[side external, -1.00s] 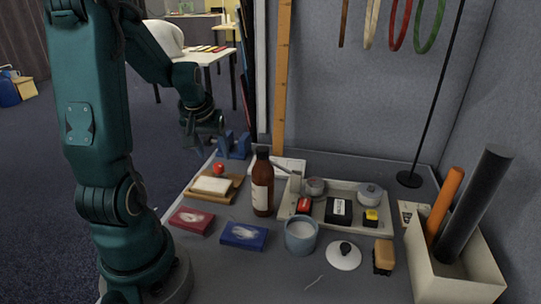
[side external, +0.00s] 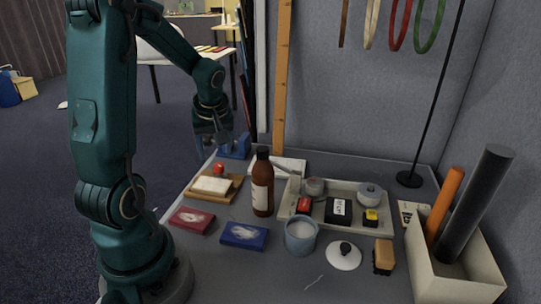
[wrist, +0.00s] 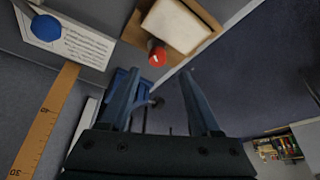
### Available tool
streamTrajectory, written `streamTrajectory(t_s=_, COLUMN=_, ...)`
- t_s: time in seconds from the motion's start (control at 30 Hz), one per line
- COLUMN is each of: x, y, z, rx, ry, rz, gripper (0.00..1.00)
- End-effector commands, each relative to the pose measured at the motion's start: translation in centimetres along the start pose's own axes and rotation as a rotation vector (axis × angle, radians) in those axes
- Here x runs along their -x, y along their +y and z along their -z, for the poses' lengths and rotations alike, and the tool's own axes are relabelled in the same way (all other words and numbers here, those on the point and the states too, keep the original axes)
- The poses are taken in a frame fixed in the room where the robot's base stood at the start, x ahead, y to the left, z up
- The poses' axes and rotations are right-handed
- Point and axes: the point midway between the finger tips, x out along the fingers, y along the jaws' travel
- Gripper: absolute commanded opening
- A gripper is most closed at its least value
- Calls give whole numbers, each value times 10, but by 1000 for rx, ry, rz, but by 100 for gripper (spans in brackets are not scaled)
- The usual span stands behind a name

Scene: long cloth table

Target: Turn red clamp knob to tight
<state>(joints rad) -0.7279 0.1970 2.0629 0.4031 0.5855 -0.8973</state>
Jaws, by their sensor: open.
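The red knob (side external: 218,168) is at the back edge of the wooden board (side external: 233,195), beside a pale block (side external: 212,185). In the wrist view the red knob (wrist: 156,56) shows a small white mark on its face and lies just beyond my fingertips. My gripper (wrist: 163,75) is open and empty, its two dark fingers spread wide. In the side view my gripper (side external: 212,145) hangs over the table's back left edge, above and behind the knob, apart from it.
A blue bracket (side external: 237,147) stands close to the gripper; it shows beside the left finger in the wrist view (wrist: 116,82). A brown bottle (side external: 262,185) stands right of the board. Red (side external: 192,220) and blue (side external: 244,236) boxes lie in front. A grey tray (side external: 350,188) holds several items.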

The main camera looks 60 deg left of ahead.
Motion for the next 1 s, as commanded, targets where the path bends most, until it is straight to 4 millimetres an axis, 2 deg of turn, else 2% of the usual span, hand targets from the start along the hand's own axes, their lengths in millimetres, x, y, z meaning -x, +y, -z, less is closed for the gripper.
streamTrajectory(t_s=0.5, x=-45, y=4, z=-3, rx=-16, ry=-6, rz=-6, gripper=64)
streamTrajectory(t_s=0.87, x=-51, y=5, z=-3, rx=-16, ry=-4, rz=-9, gripper=64)
streamTrajectory(t_s=0.9, x=-51, y=5, z=-3, rx=-16, ry=-4, rz=-9, gripper=60)
streamTrajectory(t_s=0.97, x=-50, y=5, z=-3, rx=-16, ry=-4, rz=-9, gripper=37)
streamTrajectory(t_s=1.0, x=-50, y=5, z=-3, rx=-16, ry=-5, rz=-9, gripper=22)
